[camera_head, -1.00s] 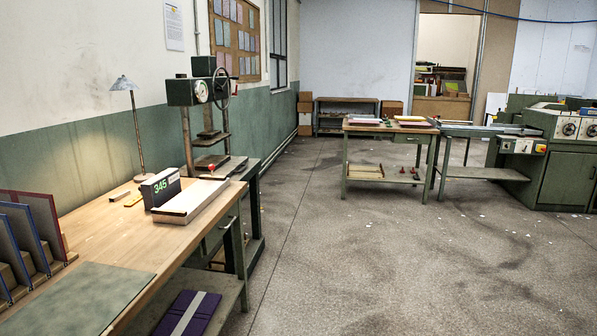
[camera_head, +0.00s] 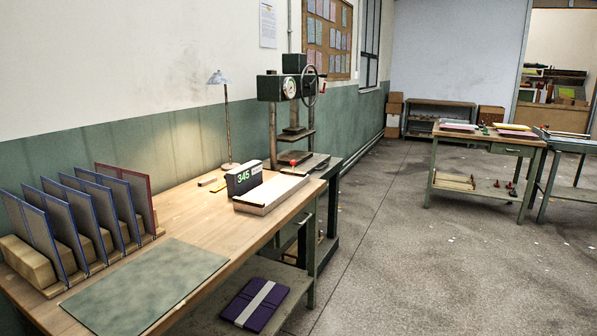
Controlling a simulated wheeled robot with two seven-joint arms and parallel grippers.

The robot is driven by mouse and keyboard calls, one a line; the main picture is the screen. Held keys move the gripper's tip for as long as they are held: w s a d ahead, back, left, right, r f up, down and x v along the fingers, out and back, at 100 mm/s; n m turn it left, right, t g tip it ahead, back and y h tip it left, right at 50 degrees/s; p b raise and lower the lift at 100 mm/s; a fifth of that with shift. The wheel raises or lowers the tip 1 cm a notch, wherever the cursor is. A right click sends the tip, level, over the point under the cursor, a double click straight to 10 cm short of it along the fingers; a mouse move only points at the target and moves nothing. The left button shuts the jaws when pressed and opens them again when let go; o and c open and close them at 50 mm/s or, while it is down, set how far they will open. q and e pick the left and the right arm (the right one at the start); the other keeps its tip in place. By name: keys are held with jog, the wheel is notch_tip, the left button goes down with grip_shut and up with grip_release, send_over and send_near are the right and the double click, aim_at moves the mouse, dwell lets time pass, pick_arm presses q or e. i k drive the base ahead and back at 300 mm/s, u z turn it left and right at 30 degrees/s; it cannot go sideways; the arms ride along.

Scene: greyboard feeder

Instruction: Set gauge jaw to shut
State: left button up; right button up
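A gauge stands on the wooden bench (camera_head: 195,211), right of the picture's centre-left. It has a dark box with a green "345" display (camera_head: 243,178) and a long pale bed (camera_head: 272,194) beside it. Neither of my grippers is in view.
A rack with several blue- and red-edged boards (camera_head: 100,210) stands at the bench's left. A green mat (camera_head: 148,285) lies in front. A lamp (camera_head: 227,125) and a green press (camera_head: 293,95) stand behind.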

aim_at(293, 162)
jog(key=z, duration=0.6)
jog(key=k, duration=0.95)
jog(key=z, duration=1)
jog(key=i, duration=2.35)
jog(key=u, duration=1.15)
jog(key=i, duration=1.65)
jog(key=u, duration=1.35)
